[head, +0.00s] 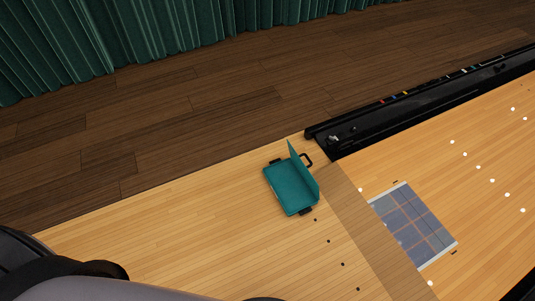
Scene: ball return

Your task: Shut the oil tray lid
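The oil tray (282,192) is a teal, shallow open box lying on the light wooden lane floor, near the middle of the head view. Its lid (303,171) stands raised along the tray's right side, so the tray is open. A black handle (308,160) shows behind the lid. A small dark part (305,211) sits at the tray's near edge. Neither of my grippers is visible in this view; part of my own body shows at the lower left.
A black gutter (430,98) runs from behind the tray to the upper right. A bluish patterned panel (412,224) lies on the lane at right. Green curtains (150,35) hang over dark flooring (200,105) at the back. The lane left of the tray is clear.

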